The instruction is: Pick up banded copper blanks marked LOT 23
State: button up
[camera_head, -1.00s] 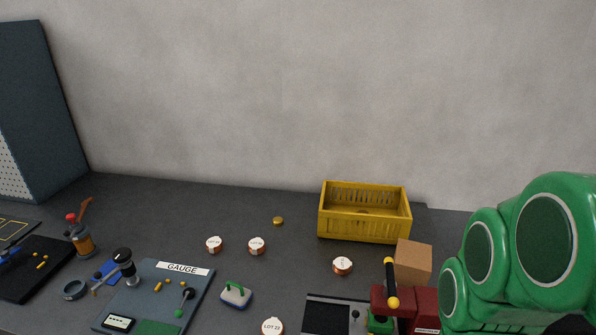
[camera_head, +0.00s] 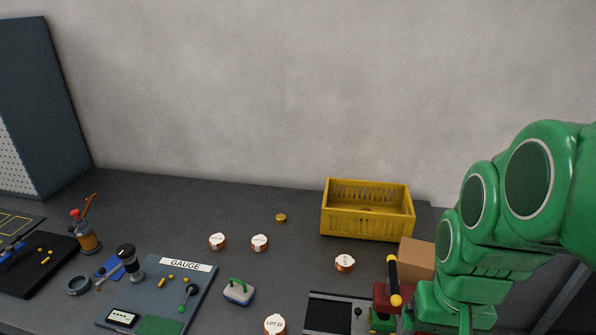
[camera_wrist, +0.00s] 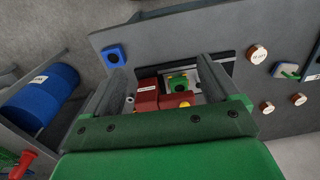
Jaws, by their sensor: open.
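Several white-topped copper blanks lie on the dark bench. In the head view one (camera_head: 274,324) is at the front edge, its label starting LOT 2, last digit unclear. Two more, a left one (camera_head: 217,241) and its neighbour (camera_head: 260,242), lie mid-bench, and another (camera_head: 345,262) lies before the yellow crate; their labels are too small to read. In the wrist view, blanks (camera_wrist: 257,54), (camera_wrist: 266,106) and (camera_wrist: 298,99) show at the right, clear of the fingers. My gripper (camera_wrist: 162,70) is open and empty, above the red and green press. Its fingers are not visible in the head view.
A yellow crate (camera_head: 367,224) stands at the back, with a cardboard box (camera_head: 416,258) in front. The red press (camera_head: 386,297) has a raised yellow-tipped lever. A gauge board (camera_head: 200,285), a green-handled block (camera_head: 239,291) and a small brass disc (camera_head: 281,217) are also there.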

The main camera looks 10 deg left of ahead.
jog(key=w+d+r+n+t+h, duration=0.2)
jog(key=w+n+t, duration=0.2)
jog(key=w, duration=1.2)
jog(key=w+d+r+n+t+h, duration=0.1)
jog(key=w+d+r+n+t, duration=0.15)
jog(key=w, duration=1.25)
jog(key=w+a+n+t, duration=0.3)
jog(key=w+a+n, duration=0.3)
jog(key=w+n, duration=0.25)
jog(key=w+a+n+t, duration=0.45)
jog(key=w+n, duration=0.25)
jog(key=w, duration=0.2)
jog(key=w+a+f+n+y, duration=0.2)
jog(key=a+f+n+y, duration=0.15)
jog(key=a, duration=0.25)
jog(key=w+a+f+n+y, duration=0.1)
jog(key=a+f+n+y, duration=0.1)
jog(key=a+n, duration=0.4)
jog(key=n+g+y, duration=0.8)
jog(key=n+y, duration=0.2)
jog(key=n, duration=0.8)
send_near(219, 239)
jog(key=shift+h+x, duration=0.25)
jog(key=shift+x, duration=1.85)
